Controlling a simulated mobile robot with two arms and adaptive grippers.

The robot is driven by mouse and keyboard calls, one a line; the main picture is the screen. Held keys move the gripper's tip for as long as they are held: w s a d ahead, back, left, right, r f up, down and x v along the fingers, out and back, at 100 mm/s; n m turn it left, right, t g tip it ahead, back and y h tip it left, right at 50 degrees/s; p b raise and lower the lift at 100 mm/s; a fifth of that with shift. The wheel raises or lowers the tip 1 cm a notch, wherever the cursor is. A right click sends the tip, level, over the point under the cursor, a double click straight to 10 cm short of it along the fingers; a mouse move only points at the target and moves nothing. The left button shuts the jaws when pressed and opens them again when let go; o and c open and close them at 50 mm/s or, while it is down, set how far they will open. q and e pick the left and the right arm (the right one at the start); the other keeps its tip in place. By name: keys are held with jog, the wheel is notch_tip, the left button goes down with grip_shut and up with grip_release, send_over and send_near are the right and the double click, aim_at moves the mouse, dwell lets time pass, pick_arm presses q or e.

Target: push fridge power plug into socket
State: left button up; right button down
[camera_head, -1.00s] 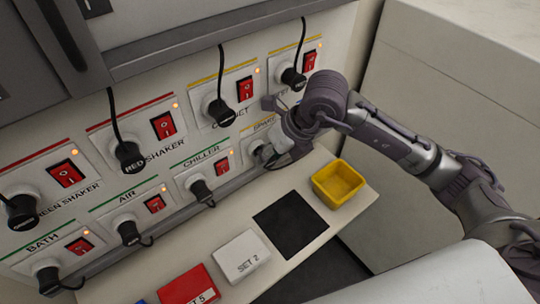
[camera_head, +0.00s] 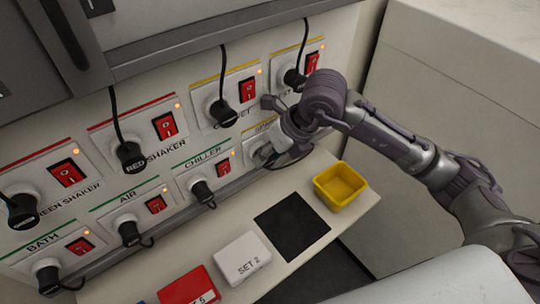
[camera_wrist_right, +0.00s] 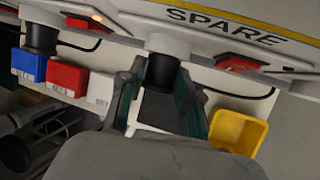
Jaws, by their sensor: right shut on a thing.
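A black cord (camera_wrist_right: 240,96) shows to the right of the fingers. No label reading "fridge" is legible. My left gripper is not in view.
Other black plugs, such as the chiller plug (camera_head: 202,191) and red shaker plug (camera_head: 130,156), sit in neighbouring sockets with red switches (camera_head: 164,125). A yellow bin (camera_head: 341,184), black mat (camera_head: 292,224), white box (camera_head: 243,257) and red box (camera_head: 190,287) stand on the narrow ledge below.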

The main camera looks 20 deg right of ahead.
jog(key=c, duration=0.7)
grip_release()
jog(key=shift+w, duration=0.1)
jog(key=shift+r, duration=0.1)
jog(key=v, duration=1.2)
